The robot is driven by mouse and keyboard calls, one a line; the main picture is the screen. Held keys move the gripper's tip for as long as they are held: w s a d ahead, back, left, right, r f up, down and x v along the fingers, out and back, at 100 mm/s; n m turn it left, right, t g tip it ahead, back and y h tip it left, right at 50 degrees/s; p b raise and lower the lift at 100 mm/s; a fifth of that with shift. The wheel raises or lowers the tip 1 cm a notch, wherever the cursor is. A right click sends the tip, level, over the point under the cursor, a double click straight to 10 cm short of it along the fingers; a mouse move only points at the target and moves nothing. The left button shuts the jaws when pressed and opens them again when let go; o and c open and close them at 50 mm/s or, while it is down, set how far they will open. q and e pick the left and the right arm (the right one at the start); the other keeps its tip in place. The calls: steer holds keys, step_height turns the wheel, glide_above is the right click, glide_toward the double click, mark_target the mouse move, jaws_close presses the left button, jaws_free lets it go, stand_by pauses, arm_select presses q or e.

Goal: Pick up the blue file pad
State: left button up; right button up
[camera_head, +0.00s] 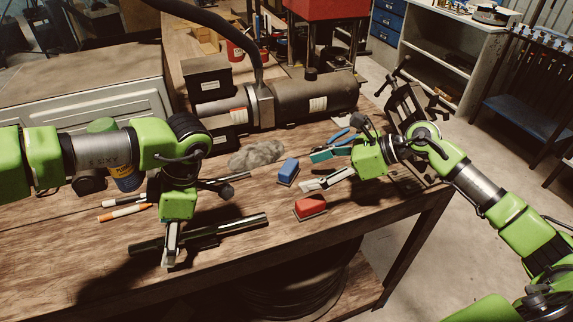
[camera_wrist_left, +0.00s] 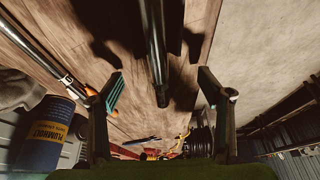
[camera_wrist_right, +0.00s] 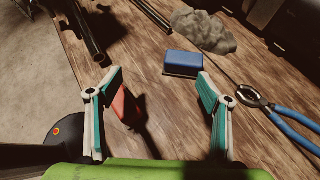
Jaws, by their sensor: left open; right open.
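The blue file pad (camera_head: 288,171) is a small blue block with a dark underside, lying on the wooden workbench near its middle. In the right wrist view the blue pad (camera_wrist_right: 183,63) lies ahead of and between the open fingers, apart from them. My right gripper (camera_head: 311,170) is open and empty, its fingers pointing left toward the pad from the right. It also shows in the right wrist view (camera_wrist_right: 157,85). My left gripper (camera_head: 172,250) is open at the bench's front left, over the dark rod; in the left wrist view (camera_wrist_left: 160,85) a dark rod shows between its fingers.
A red pad (camera_head: 310,206) lies just in front of the right gripper. Blue-handled pliers (camera_wrist_right: 283,115) lie beside it. A grey rag (camera_head: 257,153) lies behind the blue pad. Dark rods (camera_head: 200,238) and marker pens (camera_head: 125,212) lie at left. The crimper machine (camera_head: 310,98) stands at the back.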

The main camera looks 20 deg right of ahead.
mark_target(289, 166)
steer(key=shift+w+a+r+g+h, duration=0.2)
steer(key=shift+w+a+g, duration=0.1)
steer(key=shift+a+g, duration=0.15)
steer(key=shift+w+a+r+g+h, duration=0.25)
steer(key=shift+a+g, duration=0.1)
steer(key=shift+a, duration=0.2)
steer(key=shift+w+a+r+h, duration=0.2)
steer(key=shift+w+h, duration=0.05)
step_height(289, 166, up, 5)
steer(key=w+d+m+g+h, duration=0.1)
steer(key=w+d+g+h, duration=0.15)
steer(key=h, duration=0.25)
steer(key=shift+t, duration=0.45)
steer(key=x, duration=0.7)
steer(key=shift+w+a+f, duration=0.1)
steer(key=shift+a, duration=0.35)
steer(key=x, duration=0.4)
steer(key=shift+w+f, duration=0.25)
steer(key=shift+w, duration=0.05)
steer(key=shift+r, duration=0.1)
steer(key=c, duration=1.4)
